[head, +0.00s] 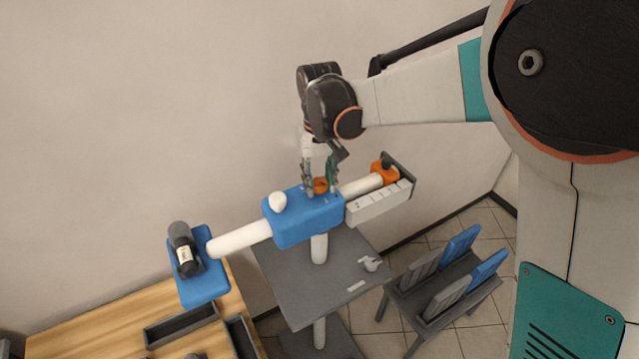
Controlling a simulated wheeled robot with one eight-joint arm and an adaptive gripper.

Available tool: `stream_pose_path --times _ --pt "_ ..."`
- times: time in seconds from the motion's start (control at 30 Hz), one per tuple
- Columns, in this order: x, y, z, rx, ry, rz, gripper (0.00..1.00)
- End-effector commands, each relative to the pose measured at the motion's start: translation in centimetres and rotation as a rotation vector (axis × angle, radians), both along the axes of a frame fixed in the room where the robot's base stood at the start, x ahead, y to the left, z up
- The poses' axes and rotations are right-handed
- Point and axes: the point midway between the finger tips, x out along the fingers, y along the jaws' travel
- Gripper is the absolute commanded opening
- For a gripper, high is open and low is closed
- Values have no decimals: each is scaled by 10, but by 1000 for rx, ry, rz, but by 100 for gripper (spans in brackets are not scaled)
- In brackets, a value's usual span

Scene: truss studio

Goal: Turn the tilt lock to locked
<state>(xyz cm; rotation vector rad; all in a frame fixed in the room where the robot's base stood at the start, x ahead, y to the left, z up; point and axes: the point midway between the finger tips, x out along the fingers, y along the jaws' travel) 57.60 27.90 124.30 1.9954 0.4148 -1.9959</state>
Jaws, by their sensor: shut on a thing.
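A telescope-like truss in the head view has a blue centre block (308,222) on a white post above a grey plate. A small orange knob (320,186), seemingly the tilt lock, sits on top of the block. My gripper (320,183) comes down from above, with its fingers on either side of the orange knob, shut on it. The fingers partly hide the knob, and its markings are too small to read. A white round knob (277,202) stands on the block to the left.
A white tube (240,239) runs left to a blue plate (204,288) with a black bottle-like cylinder (184,250). An orange block (384,172) and a white box strip (378,204) are at right. The grey plate (310,288) holds a small white item (371,264). A wooden table (95,310) and rack (440,285) flank it.

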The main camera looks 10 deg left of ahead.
Motion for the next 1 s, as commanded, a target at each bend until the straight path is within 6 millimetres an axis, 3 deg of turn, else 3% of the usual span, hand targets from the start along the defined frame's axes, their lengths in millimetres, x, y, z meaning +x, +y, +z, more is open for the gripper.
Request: stream_pose_path --times 0.43,1.0 --pt "0 1 0 0 -1 -292 8" --pt "0 1 1 1 -2 -368 9"
